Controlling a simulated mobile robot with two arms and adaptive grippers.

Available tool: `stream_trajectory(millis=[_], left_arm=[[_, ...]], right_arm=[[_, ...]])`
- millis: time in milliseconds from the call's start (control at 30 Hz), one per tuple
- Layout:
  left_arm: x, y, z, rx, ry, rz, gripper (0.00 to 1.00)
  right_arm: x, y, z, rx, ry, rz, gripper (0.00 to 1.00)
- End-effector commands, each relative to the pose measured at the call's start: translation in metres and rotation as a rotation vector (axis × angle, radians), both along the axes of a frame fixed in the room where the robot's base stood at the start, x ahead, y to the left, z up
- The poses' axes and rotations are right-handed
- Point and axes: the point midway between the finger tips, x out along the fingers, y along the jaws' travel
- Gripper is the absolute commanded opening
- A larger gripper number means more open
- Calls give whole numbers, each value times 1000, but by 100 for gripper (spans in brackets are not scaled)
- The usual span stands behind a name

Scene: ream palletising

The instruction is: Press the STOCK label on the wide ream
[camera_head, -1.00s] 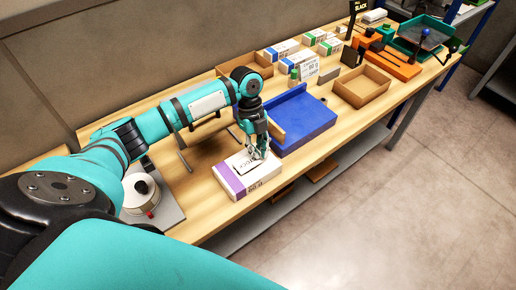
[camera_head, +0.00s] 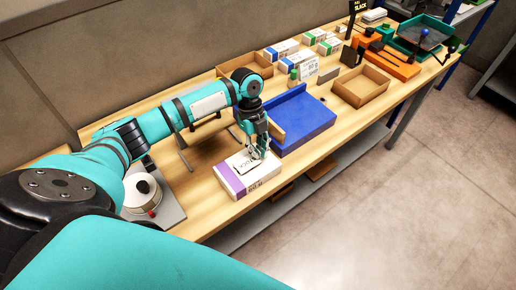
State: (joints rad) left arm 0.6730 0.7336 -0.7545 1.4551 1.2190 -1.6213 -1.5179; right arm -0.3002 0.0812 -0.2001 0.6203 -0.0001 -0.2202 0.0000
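The wide ream (camera_head: 237,187) is a white pack with a purple band, lying flat near the front edge of the wooden bench. A white STOCK label (camera_head: 241,167) with dark print lies on its top, partly hidden by my fingers. My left gripper (camera_head: 258,156) points down at the label's right part, at or just above the ream's top. I cannot tell whether the fingertips touch it, or whether they are open or shut. My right gripper is out of view.
A blue tray (camera_head: 312,124) stands right of the ream. A label roll (camera_head: 141,190) sits on a plate at the left. Cardboard boxes (camera_head: 377,80), several wrapped reams (camera_head: 282,50) and an orange device (camera_head: 392,66) stand farther back. Bare bench (camera_head: 203,217) lies in front of the ream.

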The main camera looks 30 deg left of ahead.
Motion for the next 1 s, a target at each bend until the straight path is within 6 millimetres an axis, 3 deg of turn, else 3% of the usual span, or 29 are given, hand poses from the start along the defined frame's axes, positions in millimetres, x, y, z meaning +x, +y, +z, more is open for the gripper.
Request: stream_trajectory(millis=[1000], left_arm=[[0,0,-11,0,1,0,0]], right_arm=[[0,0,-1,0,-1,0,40]])
